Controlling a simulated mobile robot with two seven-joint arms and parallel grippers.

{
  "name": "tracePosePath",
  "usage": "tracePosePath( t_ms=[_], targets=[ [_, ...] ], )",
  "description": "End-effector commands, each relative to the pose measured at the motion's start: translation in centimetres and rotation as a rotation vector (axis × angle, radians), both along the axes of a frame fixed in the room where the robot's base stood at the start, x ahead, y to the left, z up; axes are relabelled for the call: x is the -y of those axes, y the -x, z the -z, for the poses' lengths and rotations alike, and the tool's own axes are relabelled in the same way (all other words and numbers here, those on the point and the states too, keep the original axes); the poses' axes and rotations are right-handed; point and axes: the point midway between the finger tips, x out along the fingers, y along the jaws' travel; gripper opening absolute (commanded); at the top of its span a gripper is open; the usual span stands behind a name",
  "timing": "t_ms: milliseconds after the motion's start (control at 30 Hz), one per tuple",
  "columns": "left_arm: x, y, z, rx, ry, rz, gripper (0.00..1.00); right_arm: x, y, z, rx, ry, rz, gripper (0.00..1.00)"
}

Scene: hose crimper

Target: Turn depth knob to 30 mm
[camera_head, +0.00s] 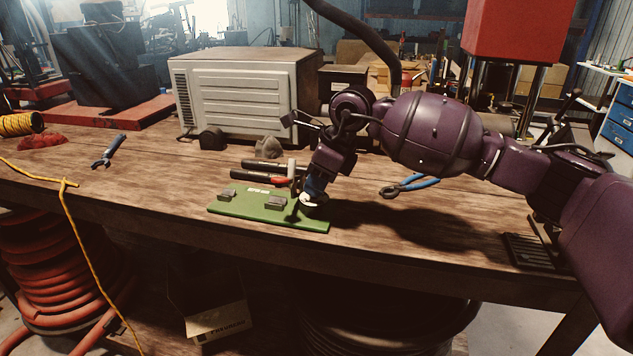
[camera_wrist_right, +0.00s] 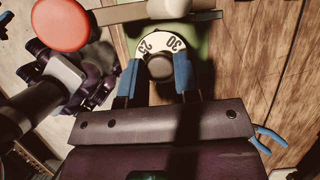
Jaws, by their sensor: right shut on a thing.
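The green base plate (camera_head: 262,208) of the crimper lies on the wooden bench, and its edge also shows in the right wrist view (camera_wrist_right: 200,40). My right gripper (camera_head: 313,192) reaches down over the plate's right end. In the right wrist view, the blue fingers of this gripper (camera_wrist_right: 158,76) are shut on the dark round depth knob (camera_wrist_right: 160,67), one on each side. A white dial (camera_wrist_right: 161,44) around the knob shows the numbers 25 and 30 at its far side. The fingers cover its sides, and I cannot make out an index mark. My left gripper is not identifiable in either view.
Black handles (camera_head: 262,168) and a red-ended lever (camera_wrist_right: 60,22) sit close to the gripper. Blue-handled pliers (camera_head: 412,186) lie to the right. A large white box (camera_head: 245,92) stands behind. The bench left of the plate is mostly clear.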

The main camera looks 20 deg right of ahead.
Motion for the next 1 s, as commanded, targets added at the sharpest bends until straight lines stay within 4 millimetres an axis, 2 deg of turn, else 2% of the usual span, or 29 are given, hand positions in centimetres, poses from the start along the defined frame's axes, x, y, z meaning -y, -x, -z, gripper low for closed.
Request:
tracePosePath(
  t_ms=[600,1000],
  targets=[
    [-0.4,0.3,2.2,-0.030,-0.012,0.011,0.43,0.1,-0.4,0.3,-0.002,-0.001,-0.547,0.06],
    [-0.4,0.4,2.6,-0.037,-0.010,0.008,0.43,0.1,-0.5,0.1,0.000,0.000,-0.728,0.06]
  ],
)
